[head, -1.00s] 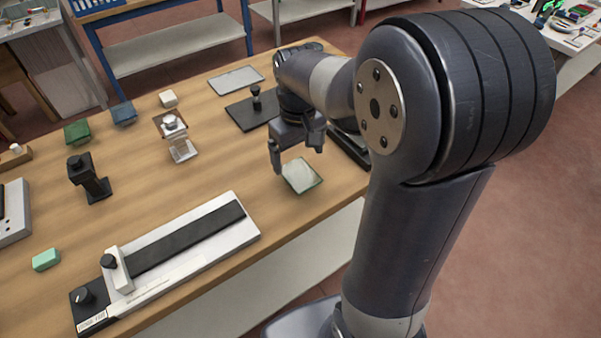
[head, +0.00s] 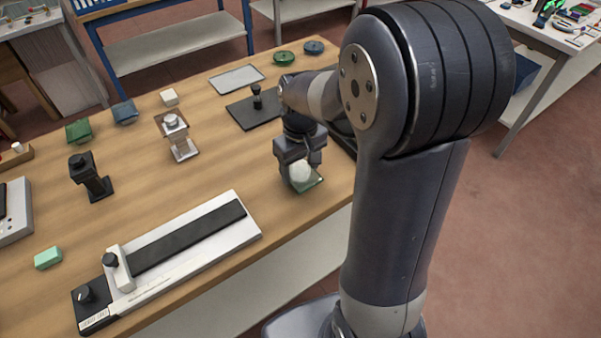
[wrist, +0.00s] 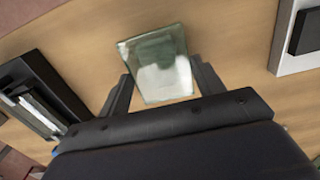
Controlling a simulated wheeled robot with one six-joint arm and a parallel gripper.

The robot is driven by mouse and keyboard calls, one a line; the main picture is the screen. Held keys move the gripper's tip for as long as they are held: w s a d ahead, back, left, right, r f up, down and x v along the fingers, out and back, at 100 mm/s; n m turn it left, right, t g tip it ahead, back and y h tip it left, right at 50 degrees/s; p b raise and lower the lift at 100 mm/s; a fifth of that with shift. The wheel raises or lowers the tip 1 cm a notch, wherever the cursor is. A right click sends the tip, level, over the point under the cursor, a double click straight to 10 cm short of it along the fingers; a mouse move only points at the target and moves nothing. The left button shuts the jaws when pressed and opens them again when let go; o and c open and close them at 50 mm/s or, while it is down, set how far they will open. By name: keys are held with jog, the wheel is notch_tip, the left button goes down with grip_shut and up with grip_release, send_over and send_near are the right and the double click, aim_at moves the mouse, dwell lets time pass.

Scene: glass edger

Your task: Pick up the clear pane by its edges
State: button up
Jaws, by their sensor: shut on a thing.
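The clear pane (head: 313,185) is a small, greenish see-through square near the right front edge of the wooden table. My gripper (head: 301,178) is low over it and partly hides it in the head view. In the wrist view the pane (wrist: 158,88) lies between the two fingers of my gripper (wrist: 163,88), one at its left edge and one at its right edge. The jaws are shut on the pane by these edges. A pale patch shows through the glass. I cannot tell whether the pane touches the table.
A long white fixture with a black strip (head: 188,238) lies to the left front. A black base with a knob (head: 252,108) stands behind my gripper. A clamp stand (head: 178,138) and a black stand (head: 90,178) are farther left. Bare wood lies between.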

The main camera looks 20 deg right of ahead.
jog(key=c, duration=0.4)
